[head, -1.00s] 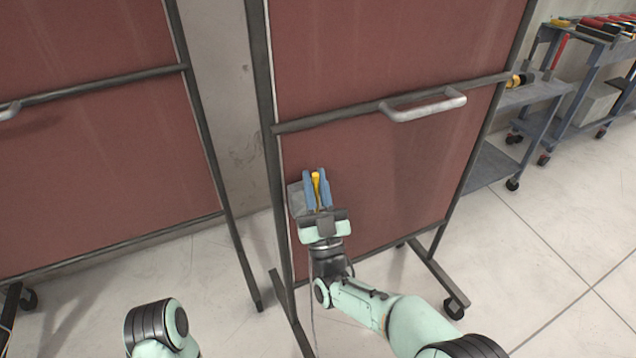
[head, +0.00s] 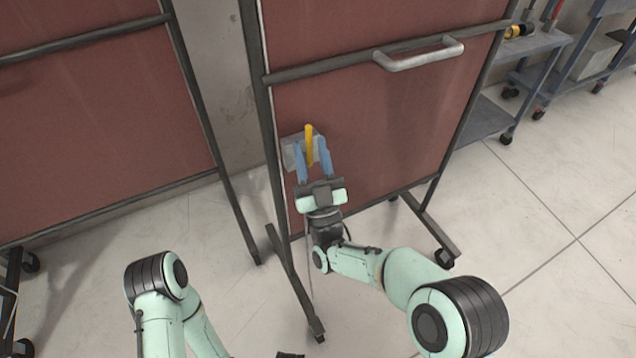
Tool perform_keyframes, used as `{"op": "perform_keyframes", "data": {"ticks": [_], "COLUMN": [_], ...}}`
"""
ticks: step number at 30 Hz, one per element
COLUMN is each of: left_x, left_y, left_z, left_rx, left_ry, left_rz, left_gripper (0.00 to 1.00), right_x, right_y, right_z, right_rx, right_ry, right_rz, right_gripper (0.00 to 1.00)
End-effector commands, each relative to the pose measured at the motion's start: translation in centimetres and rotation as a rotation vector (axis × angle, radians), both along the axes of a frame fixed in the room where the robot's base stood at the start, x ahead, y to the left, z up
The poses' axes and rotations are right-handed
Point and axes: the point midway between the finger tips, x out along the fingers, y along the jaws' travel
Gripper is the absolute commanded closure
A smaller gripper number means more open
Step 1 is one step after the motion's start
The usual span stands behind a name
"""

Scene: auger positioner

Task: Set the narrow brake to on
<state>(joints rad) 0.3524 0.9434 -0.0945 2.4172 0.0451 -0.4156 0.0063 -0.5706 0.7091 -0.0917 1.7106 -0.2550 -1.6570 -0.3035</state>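A yellow lever (head: 309,146), which I take to be the narrow brake, sits on a grey plate (head: 289,155) low on the left side of the narrower red panel (head: 400,135). The lever points up in the picture. My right gripper (head: 312,150) is at the lever with its blue fingers spread, one on each side. Gaps show between the fingers and the lever, and its tip rises above them. The lower part of the lever is partly hidden. My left arm shows at the bottom left, but its gripper fingers are not visible.
The panel has a dark frame with a grey bar handle (head: 420,54) above the lever and feet on castors. A wider red panel (head: 90,140) stands to the left. A blue-grey cart (head: 490,122) is at the right. Pale floor in front is mostly free.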

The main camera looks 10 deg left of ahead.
Motion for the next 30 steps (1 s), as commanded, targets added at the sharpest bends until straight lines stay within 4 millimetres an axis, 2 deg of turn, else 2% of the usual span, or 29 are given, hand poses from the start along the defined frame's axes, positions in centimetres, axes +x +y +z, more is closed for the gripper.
{"op": "perform_keyframes", "data": {"ticks": [6, 12, 18, 30], "left_x": [1.4, 2.1, 2.4, 2.4], "left_y": [-0.1, -0.2, -0.3, -0.3], "left_z": [0.8, 1.1, 1.2, 1.2], "left_rx": [0.004, 0.005, 0.005, 0.006], "left_ry": [-0.047, -0.07, -0.078, -0.079], "left_rz": [-0.005, -0.008, -0.009, -0.008], "left_gripper": [0.57, 0.57, 0.57, 0.57], "right_x": [-3.2, -5.4, -6.3, -6.3], "right_y": [-1.6, -2.5, -3.0, -3.0], "right_z": [-3.8, -6.2, -7.0, -7.0], "right_rx": [-0.003, -0.002, 0.0, 0.0], "right_ry": [0.008, 0.003, 0.0, 0.0], "right_rz": [0.001, 0.001, 0.0, 0.0], "right_gripper": [0.61, 0.61, 0.61, 0.61]}}
